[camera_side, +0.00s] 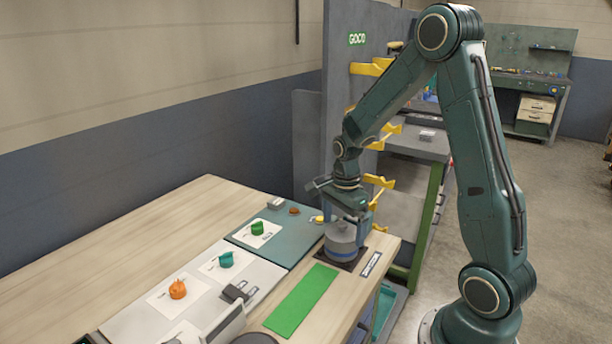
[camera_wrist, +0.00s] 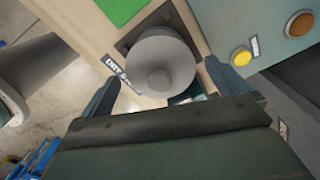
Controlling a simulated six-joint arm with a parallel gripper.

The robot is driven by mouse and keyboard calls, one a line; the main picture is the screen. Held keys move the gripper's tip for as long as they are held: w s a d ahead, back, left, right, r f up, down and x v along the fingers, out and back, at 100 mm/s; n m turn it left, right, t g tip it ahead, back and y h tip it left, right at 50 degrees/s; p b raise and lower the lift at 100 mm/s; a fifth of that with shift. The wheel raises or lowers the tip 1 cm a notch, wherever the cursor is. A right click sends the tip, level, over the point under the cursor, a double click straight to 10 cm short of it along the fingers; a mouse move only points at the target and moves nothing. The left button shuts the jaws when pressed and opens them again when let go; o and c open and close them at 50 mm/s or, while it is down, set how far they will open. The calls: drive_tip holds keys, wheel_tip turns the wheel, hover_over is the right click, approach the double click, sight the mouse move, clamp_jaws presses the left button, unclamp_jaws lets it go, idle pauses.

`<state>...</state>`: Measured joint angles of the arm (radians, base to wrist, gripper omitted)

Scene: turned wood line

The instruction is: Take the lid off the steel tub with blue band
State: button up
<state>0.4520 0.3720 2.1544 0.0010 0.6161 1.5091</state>
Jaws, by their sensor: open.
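The steel tub with blue band (camera_side: 341,250) stands upright on a dark square pad (camera_side: 352,264) near the bench's right end. Its round grey lid (camera_wrist: 160,60), with a central knob, is seen from above in the wrist view and sits on the tub. My gripper (camera_side: 347,222) is above the tub, pointing down, with its fingers open on both sides of the lid. In the wrist view my gripper (camera_wrist: 168,80) has one finger to the left and one to the right of the lid, with nothing held. The tub's far side is hidden.
A green mat (camera_side: 302,301) lies in front of the tub. A teal board (camera_side: 275,240) behind it bears a green turned piece (camera_side: 257,228). Teal (camera_side: 226,259) and orange (camera_side: 178,289) pieces sit on white cards further left. The left benchtop is clear.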

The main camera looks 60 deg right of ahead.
sight(343, 223)
drive_tip(key=c, duration=0.9)
drive_tip(key=shift+c, duration=0.3)
drive_tip(key=shift+r, duration=0.1)
wheel_tip(343, 223, up, 20)
idle(0.7)
